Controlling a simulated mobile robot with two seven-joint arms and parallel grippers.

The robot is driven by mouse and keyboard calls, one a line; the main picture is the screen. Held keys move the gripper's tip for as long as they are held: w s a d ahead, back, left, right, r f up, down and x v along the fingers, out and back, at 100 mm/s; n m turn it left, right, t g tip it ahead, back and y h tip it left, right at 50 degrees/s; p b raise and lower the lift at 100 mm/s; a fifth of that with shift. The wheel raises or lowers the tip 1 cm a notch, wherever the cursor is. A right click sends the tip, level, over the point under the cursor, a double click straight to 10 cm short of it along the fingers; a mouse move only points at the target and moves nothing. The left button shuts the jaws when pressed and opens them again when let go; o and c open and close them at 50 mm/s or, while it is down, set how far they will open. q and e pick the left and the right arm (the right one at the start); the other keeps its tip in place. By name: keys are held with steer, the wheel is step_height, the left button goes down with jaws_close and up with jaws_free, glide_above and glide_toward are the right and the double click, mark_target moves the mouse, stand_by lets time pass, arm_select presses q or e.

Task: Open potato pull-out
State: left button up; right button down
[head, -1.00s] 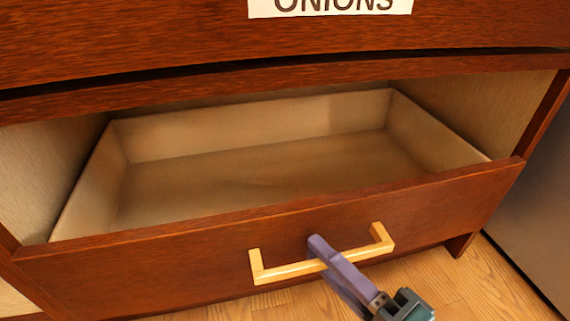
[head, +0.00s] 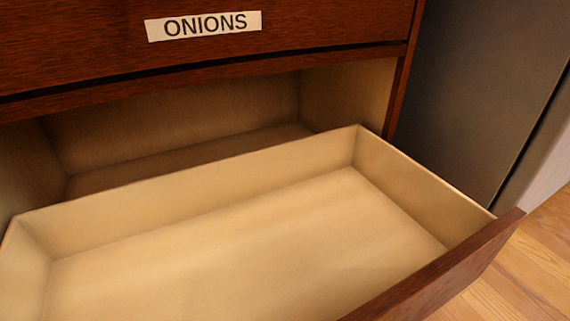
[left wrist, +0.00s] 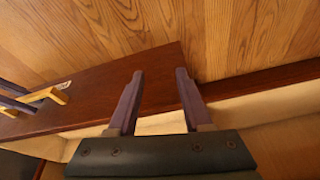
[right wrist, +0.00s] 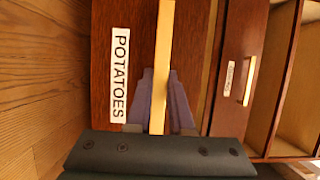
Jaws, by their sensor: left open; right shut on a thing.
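The potato pull-out is a brown-fronted drawer with a pale, empty box. In the head view its box (head: 210,255) stands far out of the cabinet, below the drawer labelled ONIONS. The right wrist view shows its POTATOES label (right wrist: 119,72) and its pale yellow bar handle (right wrist: 165,40). My right gripper (right wrist: 164,85) is shut on this handle. The handle also shows at the left of the left wrist view (left wrist: 55,96). My left gripper (left wrist: 158,85) is open and empty, with its fingers over the drawer's front panel (left wrist: 95,97). Neither gripper shows in the head view.
The closed ONIONS drawer (head: 290,30) is above the pull-out. A dark grey appliance side (head: 480,80) stands at the right. Wooden floor (head: 535,265) is clear at the lower right. Another drawer handle (right wrist: 250,82) shows in the right wrist view.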

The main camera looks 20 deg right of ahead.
steer(key=shift+s, duration=0.1)
steer(key=shift+w, duration=0.8)
steer(key=c, duration=1.2)
jaws_free()
steer(key=o, duration=0.4)
steer(key=shift+s, duration=0.3)
arm_select(q)
steer(key=shift+w+r, duration=0.1)
steer(key=shift+w, duration=0.3)
steer(key=shift+w, duration=0.1)
steer(key=shift+r, duration=0.2)
arm_select(e)
steer(key=v, duration=1)
